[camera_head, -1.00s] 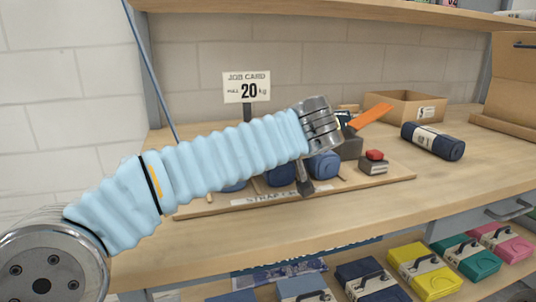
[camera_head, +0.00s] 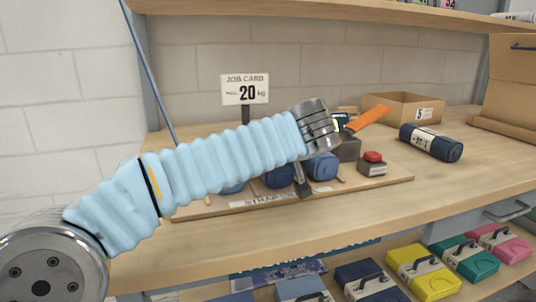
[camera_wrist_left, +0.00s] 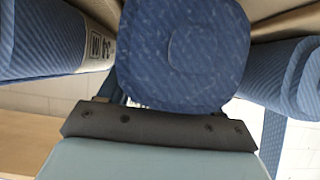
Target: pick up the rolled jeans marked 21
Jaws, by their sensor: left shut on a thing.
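Several rolled blue jeans lie in a row on the wooden board (camera_head: 395,180) on the workbench; two show beside my arm in the head view, a middle roll (camera_head: 279,177) and a right roll (camera_head: 323,166). My left gripper (camera_head: 303,188) reaches down among them, mostly hidden behind my sleeved arm. In the left wrist view, the round end of a blue denim roll (camera_wrist_left: 185,50) fills the centre close to the gripper, which is shut on it. Other rolls flank it; the left one (camera_wrist_left: 40,40) has a partly visible label. I cannot read the number 21 anywhere. My right gripper is out of view.
A job card reading 20 kg (camera_head: 245,89) stands behind. To the right are a red-topped block (camera_head: 372,164), an open cardboard box (camera_head: 400,107) and a dark labelled roll (camera_head: 431,142). A shelf overhangs; coloured cases (camera_head: 422,270) sit below. The bench's front right is clear.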

